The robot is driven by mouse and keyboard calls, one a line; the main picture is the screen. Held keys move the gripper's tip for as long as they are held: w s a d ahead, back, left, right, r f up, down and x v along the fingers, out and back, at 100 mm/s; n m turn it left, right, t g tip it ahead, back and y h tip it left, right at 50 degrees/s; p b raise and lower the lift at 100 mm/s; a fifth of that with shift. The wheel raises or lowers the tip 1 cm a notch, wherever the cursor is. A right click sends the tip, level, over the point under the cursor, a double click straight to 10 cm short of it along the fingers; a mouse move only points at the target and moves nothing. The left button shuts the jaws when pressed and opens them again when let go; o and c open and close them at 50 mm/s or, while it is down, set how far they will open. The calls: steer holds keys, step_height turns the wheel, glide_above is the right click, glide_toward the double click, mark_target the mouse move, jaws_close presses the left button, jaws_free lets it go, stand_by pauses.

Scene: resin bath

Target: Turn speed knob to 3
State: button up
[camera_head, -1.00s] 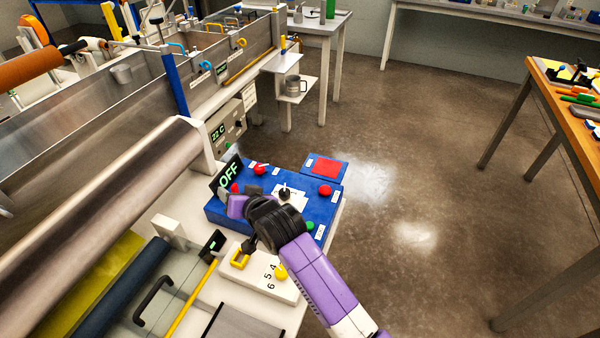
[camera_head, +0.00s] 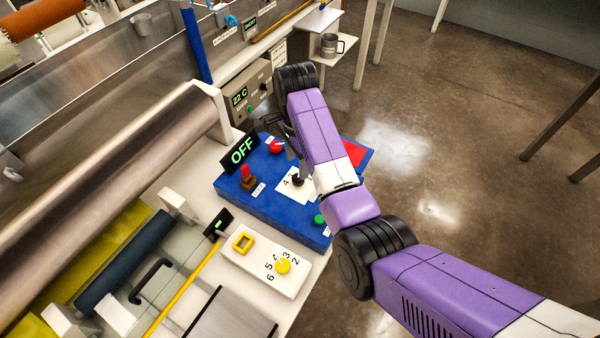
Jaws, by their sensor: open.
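A black knob (camera_head: 297,180) stands on a white numbered card (camera_head: 291,196) on the blue control box (camera_head: 232,193). A yellow knob (camera_head: 283,266) sits on a white panel (camera_head: 258,280), with the numbers 2 to 6 printed around it. I cannot read which knob is labelled speed. My gripper (camera_head: 290,146) is open, above the far part of the blue box, just beyond the black knob. It appears empty and apart from both knobs. My purple arm covers part of the box's right side.
An "OFF" display (camera_head: 242,150), a red button (camera_head: 276,146), a red-topped switch (camera_head: 246,173) and a green button (camera_head: 320,219) are on or beside the box. A metal roller (camera_head: 110,170) lies left. A mug (camera_head: 330,46) stands on a shelf behind.

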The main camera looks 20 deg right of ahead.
mark_target(298, 178)
step_height(298, 178, down, 7)
steer(key=shift+a+r, duration=0.1)
steer(key=shift+c, duration=0.2)
jaws_close()
steer(key=shift+p, duration=0.3)
steer(key=n+p, duration=0.1)
steer(key=n, duration=0.3)
steer(key=shift+s+p, duration=0.15)
steer(key=shift+p, duration=0.2)
steer(key=shift+n+p, duration=0.55)
steer(key=shift+n, duration=1.85)
